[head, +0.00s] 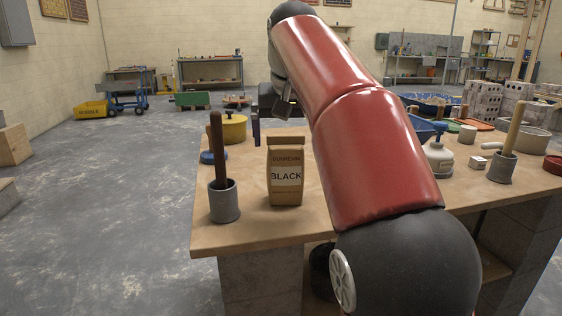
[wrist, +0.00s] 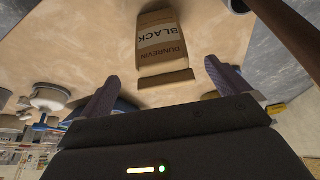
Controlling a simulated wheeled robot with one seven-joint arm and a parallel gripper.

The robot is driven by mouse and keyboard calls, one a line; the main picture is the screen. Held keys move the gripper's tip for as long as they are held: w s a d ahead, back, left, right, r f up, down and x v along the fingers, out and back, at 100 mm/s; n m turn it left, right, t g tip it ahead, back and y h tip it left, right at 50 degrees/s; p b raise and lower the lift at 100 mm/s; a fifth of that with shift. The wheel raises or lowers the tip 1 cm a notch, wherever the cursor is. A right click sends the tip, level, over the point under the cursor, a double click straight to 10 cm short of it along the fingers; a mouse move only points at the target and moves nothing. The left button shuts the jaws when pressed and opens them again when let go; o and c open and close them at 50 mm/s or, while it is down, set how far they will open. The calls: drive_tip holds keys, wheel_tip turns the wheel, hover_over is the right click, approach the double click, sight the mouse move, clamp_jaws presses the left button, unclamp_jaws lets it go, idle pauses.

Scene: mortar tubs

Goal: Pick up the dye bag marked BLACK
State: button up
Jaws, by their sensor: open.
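The dye bag marked BLACK (head: 286,172) is a brown paper bag with a white label, standing upright on the wooden bench near its left end. It also shows in the wrist view (wrist: 162,42), upside down, ahead of and between my fingers. My gripper (wrist: 160,82) is open and empty, its two purple-grey fingers apart and short of the bag. In the head view the gripper is mostly hidden behind my red arm; a dark finger (head: 256,130) shows beyond the bag.
A grey pot (head: 223,201) with a wooden handle stands just left of the bag. A yellow pot (head: 232,129) and a blue lid (head: 213,157) lie behind it.

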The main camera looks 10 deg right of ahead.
sight(285, 155)
drive_tip(key=shift+w, duration=0.5)
drive_tip(key=shift+w+f, duration=0.2)
drive_tip(key=shift+f, duration=0.05)
drive_tip(key=b+x, duration=0.1)
drive_tip(key=x, duration=0.6)
drive_tip(key=shift+w+r+b, duration=0.1)
drive_tip(key=shift+b, duration=0.2)
drive_tip(key=shift+c, duration=0.4)
drive_tip(key=c, duration=1.4)
drive_tip(key=shift+r, duration=0.1)
drive_tip(key=shift+c, duration=0.5)
drive_tip(key=shift+r, duration=0.15)
